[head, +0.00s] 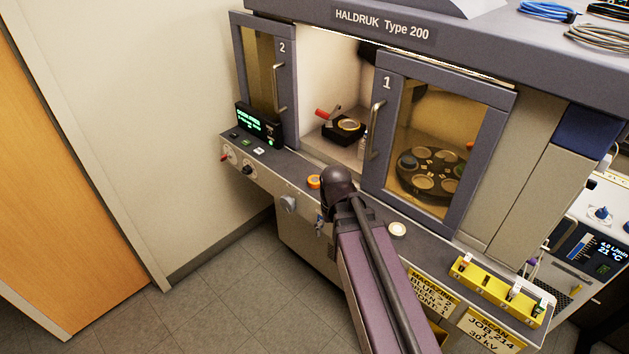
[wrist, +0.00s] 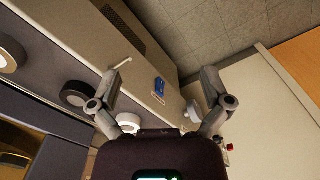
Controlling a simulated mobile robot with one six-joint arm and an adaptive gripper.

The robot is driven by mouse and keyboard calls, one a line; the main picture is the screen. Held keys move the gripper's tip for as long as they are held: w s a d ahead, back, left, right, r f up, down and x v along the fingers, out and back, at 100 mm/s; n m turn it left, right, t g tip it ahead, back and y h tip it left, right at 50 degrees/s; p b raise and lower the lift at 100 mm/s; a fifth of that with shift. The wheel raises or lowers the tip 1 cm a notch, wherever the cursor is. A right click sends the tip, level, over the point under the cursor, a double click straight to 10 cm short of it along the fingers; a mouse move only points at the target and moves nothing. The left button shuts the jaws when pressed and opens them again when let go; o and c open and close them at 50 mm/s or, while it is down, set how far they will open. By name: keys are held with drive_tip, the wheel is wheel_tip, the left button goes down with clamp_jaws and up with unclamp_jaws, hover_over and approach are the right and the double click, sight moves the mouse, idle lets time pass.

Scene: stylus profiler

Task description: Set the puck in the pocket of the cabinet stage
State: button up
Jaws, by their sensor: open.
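A pale round puck (head: 397,229) lies flat on the cabinet's front ledge, right of my arm. The cabinet stage (head: 345,131) is a black block with a gold-rimmed round seat and a red lever, inside the open bay. I cannot tell from here what fills its pocket. My gripper (wrist: 165,84) is open, with nothing between its spread fingers in the wrist view. In the head view, the dark end of my arm is over the ledge, left of the puck and below the bay, and hides most of the fingers.
Door 1 (head: 378,130) covers a dark carousel (head: 431,176) of round seats; door 2 (head: 268,75) is at left. A yellow rack (head: 496,290) stands on the right ledge. The bay entrance between the doors is clear.

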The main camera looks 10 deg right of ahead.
drive_tip(key=w+r+n+p, duration=0.2)
drive_tip(key=w+r+p, duration=0.2)
drive_tip(key=w, duration=0.9)
drive_tip(key=w+r+n+p, duration=0.3)
drive_tip(key=w+r+p, duration=0.2)
drive_tip(key=w, duration=0.8)
drive_tip(key=shift+w+a+r, duration=0.15)
drive_tip(key=shift+w+r, duration=0.05)
drive_tip(key=shift+r, duration=0.25)
drive_tip(key=shift+f, duration=0.2)
drive_tip(key=b, duration=0.9)
hover_over(315, 179)
drive_tip(key=f, duration=0.8)
drive_tip(key=shift+a+f, duration=0.1)
drive_tip(key=shift+a, duration=0.15)
drive_tip(key=shift+f, duration=0.15)
drive_tip(key=f+b, duration=0.4)
drive_tip(key=f, duration=0.1)
drive_tip(key=shift+d+b, duration=0.25)
drive_tip(key=shift+b, duration=0.15)
